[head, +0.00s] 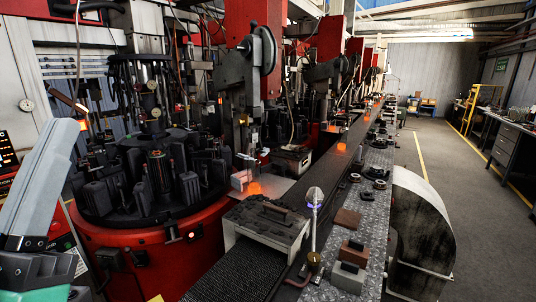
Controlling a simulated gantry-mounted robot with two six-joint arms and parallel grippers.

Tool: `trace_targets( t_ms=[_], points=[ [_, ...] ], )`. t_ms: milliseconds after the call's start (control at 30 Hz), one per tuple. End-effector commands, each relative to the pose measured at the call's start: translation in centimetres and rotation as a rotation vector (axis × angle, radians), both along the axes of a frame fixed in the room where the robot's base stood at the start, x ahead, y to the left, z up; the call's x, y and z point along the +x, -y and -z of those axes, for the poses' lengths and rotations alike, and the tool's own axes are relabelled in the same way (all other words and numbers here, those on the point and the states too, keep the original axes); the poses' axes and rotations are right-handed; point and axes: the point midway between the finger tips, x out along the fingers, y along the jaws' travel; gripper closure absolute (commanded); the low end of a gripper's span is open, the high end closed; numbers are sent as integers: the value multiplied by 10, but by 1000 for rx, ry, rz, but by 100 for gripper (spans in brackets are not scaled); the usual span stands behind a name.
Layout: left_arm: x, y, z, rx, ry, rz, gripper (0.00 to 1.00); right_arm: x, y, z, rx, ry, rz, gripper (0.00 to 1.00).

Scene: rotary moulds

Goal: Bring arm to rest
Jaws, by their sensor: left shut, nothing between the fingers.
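My left gripper (62,132) shows at the left edge, its pale grey fingers pointing up from a dark grey body in the lower left corner. It is shut with nothing between the fingers. In the picture it stands in front of the left side of the red rotary mould machine (150,250), apart from the dark moulds (160,172) on the round table. I cannot tell its exact distance from the machine. My right gripper is not in view.
A conveyor (335,165) runs into the distance, with glowing orange pieces (341,147) along it. The floor aisle (455,185) at right is clear.

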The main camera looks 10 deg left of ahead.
Motion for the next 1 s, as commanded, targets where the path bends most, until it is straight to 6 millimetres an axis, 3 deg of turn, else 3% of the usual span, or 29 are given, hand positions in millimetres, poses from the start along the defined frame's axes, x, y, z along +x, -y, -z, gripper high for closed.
trace_targets(
  t_ms=[67,100,367,700,800,900,1000],
  points=[
    [-29,42,-17,-2,9,162,100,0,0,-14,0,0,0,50],
    [-27,41,-42,-3,1,163,100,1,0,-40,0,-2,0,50],
    [-24,38,-151,-3,-2,151,100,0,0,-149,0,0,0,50],
    [-24,37,-316,-3,-2,147,100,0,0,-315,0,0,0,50],
    [-24,37,-356,-3,-2,147,100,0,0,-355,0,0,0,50],
    [-24,37,-381,-3,-2,147,100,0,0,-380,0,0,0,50],
    [-24,37,-391,-3,-2,147,100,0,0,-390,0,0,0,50]
  ],
)
